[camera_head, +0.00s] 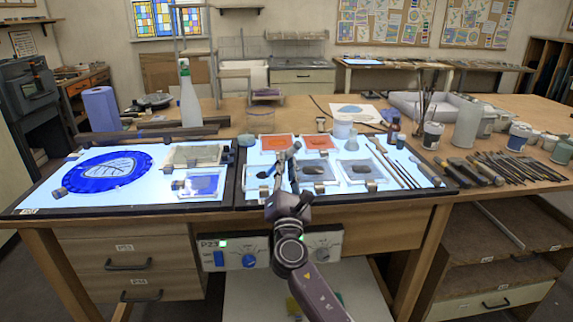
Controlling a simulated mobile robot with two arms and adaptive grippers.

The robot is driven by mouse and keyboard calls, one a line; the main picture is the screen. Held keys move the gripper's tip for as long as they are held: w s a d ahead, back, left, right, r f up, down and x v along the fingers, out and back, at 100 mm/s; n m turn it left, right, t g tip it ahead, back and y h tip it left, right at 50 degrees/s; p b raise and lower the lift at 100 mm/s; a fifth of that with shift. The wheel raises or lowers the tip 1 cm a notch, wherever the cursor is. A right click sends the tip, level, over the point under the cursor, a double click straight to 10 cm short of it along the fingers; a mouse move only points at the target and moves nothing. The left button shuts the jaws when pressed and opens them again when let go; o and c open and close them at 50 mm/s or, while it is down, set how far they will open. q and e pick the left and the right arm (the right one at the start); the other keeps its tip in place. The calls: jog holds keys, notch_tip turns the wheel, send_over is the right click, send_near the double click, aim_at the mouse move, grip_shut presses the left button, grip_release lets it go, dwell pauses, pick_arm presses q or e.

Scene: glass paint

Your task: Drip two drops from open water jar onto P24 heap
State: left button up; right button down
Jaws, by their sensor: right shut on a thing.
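Three glass plates, each with a small dark heap, lie on the right light panel (425,181): a left heap (263,174), a middle heap (313,170) and a right heap (360,169). Their labels are unreadable, so I cannot tell which is P24. My right gripper (286,163) is over the panel between the left and middle plates. It is shut on a thin thing, mostly hidden by the gripper and too small to identify. A whitish jar (342,128) stands behind the plates; I cannot tell whether it is the open water jar. My left gripper is out of view.
Two orange glass pieces (319,142) lie behind the plates. Brushes (391,163) lie to their right, with several tools (500,167) and jars (433,133) beyond.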

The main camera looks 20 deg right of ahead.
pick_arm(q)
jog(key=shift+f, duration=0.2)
pick_arm(e)
jog(key=shift+f, duration=0.15)
dwell(0.5)
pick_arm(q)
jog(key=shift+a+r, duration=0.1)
